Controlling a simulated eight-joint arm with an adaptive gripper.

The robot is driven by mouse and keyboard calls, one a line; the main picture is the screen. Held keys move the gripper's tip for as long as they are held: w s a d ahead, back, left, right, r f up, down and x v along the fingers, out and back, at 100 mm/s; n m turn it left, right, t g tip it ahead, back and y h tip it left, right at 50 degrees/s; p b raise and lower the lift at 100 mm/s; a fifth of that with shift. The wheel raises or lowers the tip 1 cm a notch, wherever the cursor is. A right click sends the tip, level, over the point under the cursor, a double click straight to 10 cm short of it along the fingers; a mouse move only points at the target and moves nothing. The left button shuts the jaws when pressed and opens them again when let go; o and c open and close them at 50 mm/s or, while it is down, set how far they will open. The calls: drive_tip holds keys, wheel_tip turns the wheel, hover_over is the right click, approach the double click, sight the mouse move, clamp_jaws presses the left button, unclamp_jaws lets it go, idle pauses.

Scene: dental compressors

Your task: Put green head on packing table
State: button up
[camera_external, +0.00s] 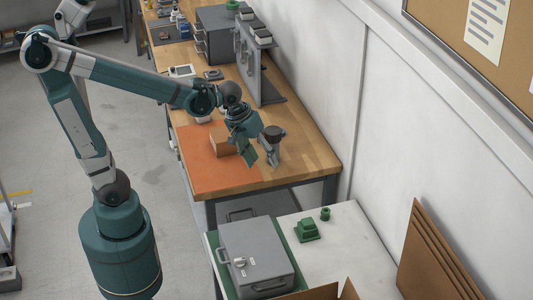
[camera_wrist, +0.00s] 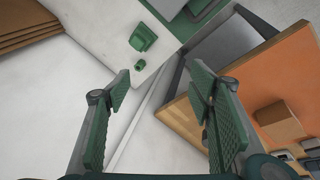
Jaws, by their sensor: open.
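A stepped green block (camera_external: 306,230) sits on the white-topped table (camera_external: 343,232) at the lower right, with a small green cylindrical piece (camera_external: 325,213) just behind it. I cannot tell for sure which is the green head. In the wrist view the block (camera_wrist: 142,37) and the small piece (camera_wrist: 138,67) show near the top, beyond the fingertips. My gripper (camera_external: 263,161) hangs over the right part of the wooden bench, apart from both green pieces. In the wrist view my gripper (camera_wrist: 162,84) is open, with nothing between its fingers.
A grey metal box (camera_external: 257,252) stands on a green mat beside the block. An open cardboard box (camera_external: 325,292) is at the front edge. Flat cardboard sheets (camera_external: 438,255) lean on the wall. The wooden bench (camera_external: 310,155) holds an orange mat (camera_external: 197,165) and a brown box (camera_external: 221,142).

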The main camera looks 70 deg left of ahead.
drive_tip(key=s+a+r+m+t, duration=0.1)
drive_tip(key=s+a+m, duration=0.1)
drive_tip(key=s+m, duration=0.2)
drive_tip(key=s+a+r+m+t+y, duration=0.1)
drive_tip(key=s+m, duration=0.3)
drive_tip(key=s, duration=0.5)
drive_tip(key=shift+s+a+r+t, duration=0.15)
drive_tip(key=shift+s+a+t, duration=0.05)
drive_tip(key=shift+a+t, duration=0.4)
